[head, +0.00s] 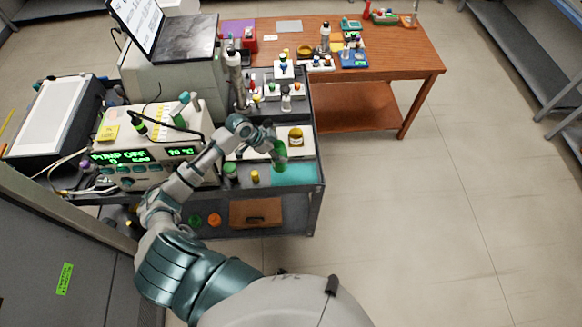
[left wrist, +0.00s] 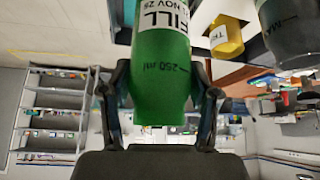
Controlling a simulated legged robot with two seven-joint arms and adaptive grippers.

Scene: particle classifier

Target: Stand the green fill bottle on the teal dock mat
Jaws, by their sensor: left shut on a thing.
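The green fill bottle (head: 280,152) is in my left gripper (head: 274,140), above the cart's top near the teal dock mat (head: 294,174). In the left wrist view the green bottle (left wrist: 161,70) sits between the two fingers of my left gripper (left wrist: 160,105), with a white FILL label and a 250 ml mark showing. The teal mat lies flat at the cart's front right corner. The head view does not clearly show whether the bottle's base touches the mat. My right gripper is not in view.
A green-topped container (head: 230,170) and a small yellow item (head: 255,176) stand left of the mat. A yellow-brown jar (head: 295,136) stands behind it. The pump box (head: 150,142) with green readouts is at the left. Open floor lies right of the cart.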

